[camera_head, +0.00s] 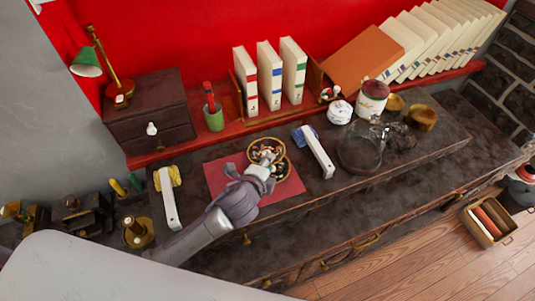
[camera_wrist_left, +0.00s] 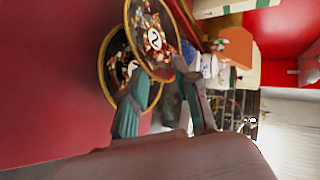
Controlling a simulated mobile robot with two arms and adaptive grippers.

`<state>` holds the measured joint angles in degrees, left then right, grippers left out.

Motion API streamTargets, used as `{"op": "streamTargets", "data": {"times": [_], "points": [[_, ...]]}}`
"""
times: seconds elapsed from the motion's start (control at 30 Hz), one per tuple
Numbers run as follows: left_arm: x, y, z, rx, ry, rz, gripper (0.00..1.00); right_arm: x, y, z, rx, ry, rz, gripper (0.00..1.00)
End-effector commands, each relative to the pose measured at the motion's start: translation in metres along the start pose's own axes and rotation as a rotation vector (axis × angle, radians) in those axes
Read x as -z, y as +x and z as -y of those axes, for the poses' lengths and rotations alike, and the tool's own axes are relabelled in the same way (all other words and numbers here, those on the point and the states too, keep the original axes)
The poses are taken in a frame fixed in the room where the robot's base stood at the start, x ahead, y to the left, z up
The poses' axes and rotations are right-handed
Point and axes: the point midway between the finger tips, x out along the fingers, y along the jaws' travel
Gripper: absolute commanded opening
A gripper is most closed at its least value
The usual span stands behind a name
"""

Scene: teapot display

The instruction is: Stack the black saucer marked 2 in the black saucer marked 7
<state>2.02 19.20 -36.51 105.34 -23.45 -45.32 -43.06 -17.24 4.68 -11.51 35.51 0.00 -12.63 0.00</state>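The black saucer marked 2 (camera_head: 266,151) has a gold rim and a colourful pattern. In the left wrist view it (camera_wrist_left: 152,32) shows its white 2 and overlaps the other saucer, apparently raised above it. The other black patterned saucer (camera_head: 281,169), partly covered, is over the red mat (camera_head: 223,177); it also shows in the left wrist view (camera_wrist_left: 115,72). A white mark shows on it, but I cannot read a 7. My left gripper (camera_head: 260,171) is closed on the near rim of the saucer marked 2, one finger on each side (camera_wrist_left: 164,77). My right gripper is out of view.
A dark glassy teapot (camera_head: 360,150), a lidded jar (camera_head: 372,98) and wooden bowls (camera_head: 421,117) are farther right. A green cup (camera_head: 214,118) and books (camera_head: 269,75) stand behind. The mat's left part is bare.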

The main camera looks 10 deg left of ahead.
Motion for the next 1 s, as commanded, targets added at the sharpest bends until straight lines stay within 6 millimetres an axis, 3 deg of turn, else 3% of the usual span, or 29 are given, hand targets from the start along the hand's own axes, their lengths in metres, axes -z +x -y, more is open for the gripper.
{"op": "streamTargets", "data": {"times": [0.03,0.33,0.77,0.87,1.0], "points": [[0.0,-0.009,0.003,-0.002,-0.001,-0.001,0.31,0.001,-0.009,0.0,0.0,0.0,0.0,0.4],[0.0,-0.043,0.002,-0.002,-0.001,-0.001,0.31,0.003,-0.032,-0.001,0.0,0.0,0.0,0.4],[0.0,-0.048,0.001,0.001,0.0,0.0,0.31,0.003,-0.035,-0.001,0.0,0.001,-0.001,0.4],[0.0,-0.054,0.006,0.0,0.0,0.0,0.31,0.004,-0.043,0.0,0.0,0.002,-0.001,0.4],[0.0,-0.071,0.024,-0.001,0.0,-0.001,0.31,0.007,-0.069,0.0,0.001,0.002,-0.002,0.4]]}}
